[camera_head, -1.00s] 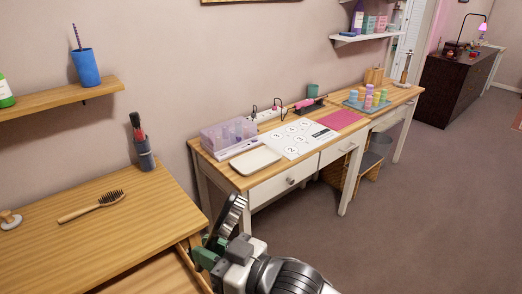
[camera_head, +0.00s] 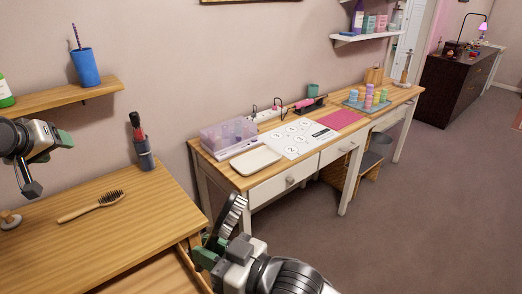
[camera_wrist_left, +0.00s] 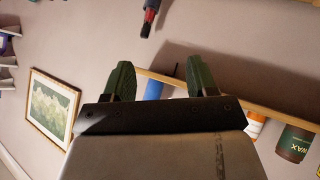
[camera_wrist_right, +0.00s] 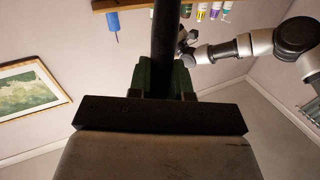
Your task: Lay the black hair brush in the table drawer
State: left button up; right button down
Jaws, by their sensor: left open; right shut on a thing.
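My right gripper (camera_head: 212,248) is at the bottom middle of the head view, shut on a black brush (camera_head: 230,216) with dark bristles, held tilted upward. Its black shaft (camera_wrist_right: 166,35) stands between the fingers in the right wrist view. The brush is beside the right end of the near wooden table (camera_head: 150,222). Below that tabletop, an open wooden drawer (camera_head: 155,275) shows in part; its inside is mostly out of frame. My left gripper (camera_wrist_left: 158,82) is open and empty in the left wrist view. In the head view its arm hangs above the table's left side.
A wooden-handled brush (camera_head: 92,206), a dark holder with a red-and-black item (camera_head: 141,145) and a knob-like item (camera_head: 8,219) are on the near table. A shelf (camera_head: 60,98) with a blue cup hangs above. A white-legged desk (camera_head: 285,185) stands beyond.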

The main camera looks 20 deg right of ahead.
pick_arm(q)
jog(key=s+d+r+m+g+h, duration=0.1)
jog(key=s+d+r+m, duration=0.15)
jog(key=d, duration=0.45)
jog(key=s+d+r+m+g+h, duration=0.1)
jog(key=s+d+r, duration=0.25)
jog(key=d, duration=0.35)
pick_arm(e)
jog(key=shift+s, duration=0.15)
pick_arm(q)
jog(key=m+g+y, duration=0.5)
jog(key=m+y, duration=0.2)
jog(key=y, duration=0.1)
send_near(236, 209)
jog(key=shift+n+y, duration=0.25)
jog(key=shift+y, duration=0.05)
jog(key=x, duration=1.2)
jog(key=shift+w+d+f, duration=0.15)
jog(key=shift+f, duration=0.15)
